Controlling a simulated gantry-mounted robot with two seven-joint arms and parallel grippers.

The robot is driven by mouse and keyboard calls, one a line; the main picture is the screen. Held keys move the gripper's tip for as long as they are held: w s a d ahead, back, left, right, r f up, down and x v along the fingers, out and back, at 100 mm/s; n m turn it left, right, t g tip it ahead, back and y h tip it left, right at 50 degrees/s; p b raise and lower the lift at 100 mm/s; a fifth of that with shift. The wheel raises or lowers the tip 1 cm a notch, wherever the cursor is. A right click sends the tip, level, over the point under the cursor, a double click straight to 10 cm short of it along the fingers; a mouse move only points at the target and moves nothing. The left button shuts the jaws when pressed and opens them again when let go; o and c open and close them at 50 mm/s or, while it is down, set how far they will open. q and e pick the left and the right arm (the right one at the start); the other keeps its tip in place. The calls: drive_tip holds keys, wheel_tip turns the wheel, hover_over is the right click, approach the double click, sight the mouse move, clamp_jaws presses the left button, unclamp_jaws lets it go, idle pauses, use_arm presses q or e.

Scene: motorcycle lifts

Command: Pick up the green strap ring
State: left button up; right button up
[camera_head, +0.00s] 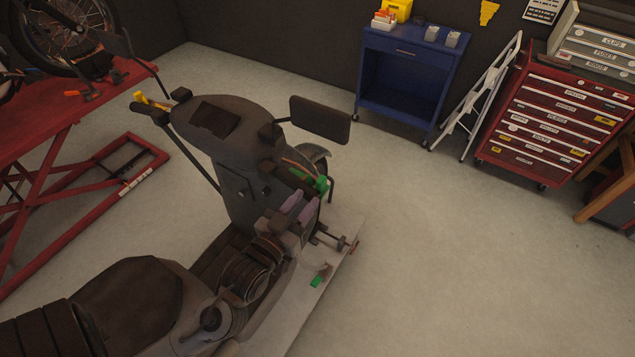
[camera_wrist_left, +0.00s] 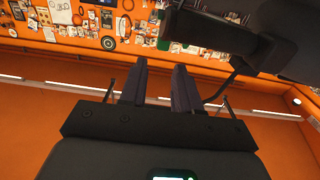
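A bright green piece (camera_head: 319,184), likely the green strap ring, shows at the front of the dark scooter (camera_head: 240,170) in the head view. Parts around it hide its full shape. In the left wrist view a small green patch (camera_wrist_left: 191,49) shows beyond the fingertips, partly hidden by dark parts. My left gripper (camera_head: 306,200) is just below the green piece, its purple-grey fingers pointing up at it. The fingers (camera_wrist_left: 160,65) are apart with nothing seen between them. Another green piece (camera_head: 316,281) is lower, by the pale platform.
The scooter's mirror (camera_head: 320,120) and handlebar are above my left gripper. A red lift (camera_head: 130,175) stands at left. A blue cart (camera_head: 405,85), a folded white ladder (camera_head: 485,95) and a red tool cabinet (camera_head: 555,125) stand behind. The floor (camera_head: 470,250) at right is clear.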

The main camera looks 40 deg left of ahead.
sight(318, 183)
use_arm(q)
drive_tip(key=shift+x, duration=0.95)
drive_tip(key=p+x, duration=0.2)
drive_tip(key=x, duration=0.2)
drive_tip(key=shift+w+a+f, duration=0.1)
drive_tip(key=shift+w+a, duration=0.05)
drive_tip(key=shift+w+f, duration=0.1)
drive_tip(key=shift+w, duration=0.25)
drive_tip(key=shift+a, duration=0.1)
clamp_jaws()
